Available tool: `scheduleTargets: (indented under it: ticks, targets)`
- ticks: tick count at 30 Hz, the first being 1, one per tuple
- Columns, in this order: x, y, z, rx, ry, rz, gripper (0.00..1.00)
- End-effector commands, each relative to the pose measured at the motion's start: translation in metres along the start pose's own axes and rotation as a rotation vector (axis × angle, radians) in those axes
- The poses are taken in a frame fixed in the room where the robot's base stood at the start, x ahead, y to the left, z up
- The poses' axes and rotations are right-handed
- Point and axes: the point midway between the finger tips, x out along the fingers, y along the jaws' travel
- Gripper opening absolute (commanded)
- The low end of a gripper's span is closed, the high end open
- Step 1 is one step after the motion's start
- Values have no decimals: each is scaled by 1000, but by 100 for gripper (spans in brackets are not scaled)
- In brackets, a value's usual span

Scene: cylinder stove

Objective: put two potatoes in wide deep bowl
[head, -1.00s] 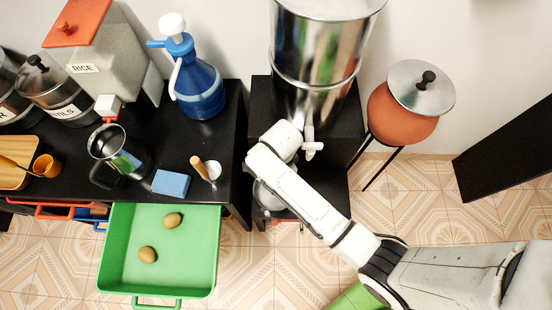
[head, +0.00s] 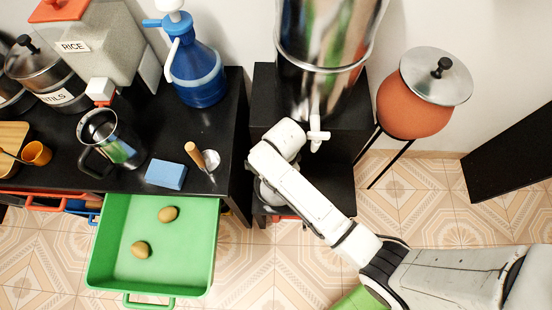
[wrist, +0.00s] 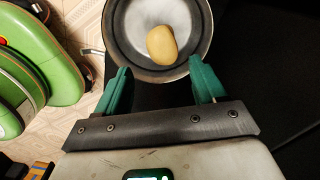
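One potato (wrist: 161,45) lies inside a round metal bowl (wrist: 117,40) in the wrist view. My gripper (wrist: 161,74) has its two green fingers spread apart at the near rim of the bowl, with nothing between them; the potato is beyond the fingertips. Two more potatoes, one upper (head: 168,214) and one lower (head: 140,249), lie apart in the open green drawer (head: 201,262) in the head view. In the head view my arm hides most of the bowl, and my gripper cannot be made out.
A black counter (head: 225,135) holds a metal jug (head: 98,128), blue sponge (head: 166,174), wooden-handled utensil (head: 195,155) and blue bottle (head: 195,75). A shiny cylinder (head: 325,60) stands above the black shelf. An orange pot (head: 412,105) stands at right. Open tiled floor lies below.

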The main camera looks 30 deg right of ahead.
Motion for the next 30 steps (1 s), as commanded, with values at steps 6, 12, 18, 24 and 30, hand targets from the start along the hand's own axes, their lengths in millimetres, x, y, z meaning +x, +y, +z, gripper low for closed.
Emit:
scheduleTargets:
  ticks: [6,12,18,24,30]
  targets:
    - [0,0,0,0,0,0,82]
    - [-2,0,0,0,0,0,82]
    - [-28,-1,0,1,-1,-4,82]
    - [-67,-1,0,1,-1,-4,82]
    - [-96,0,0,0,-1,-2,82]
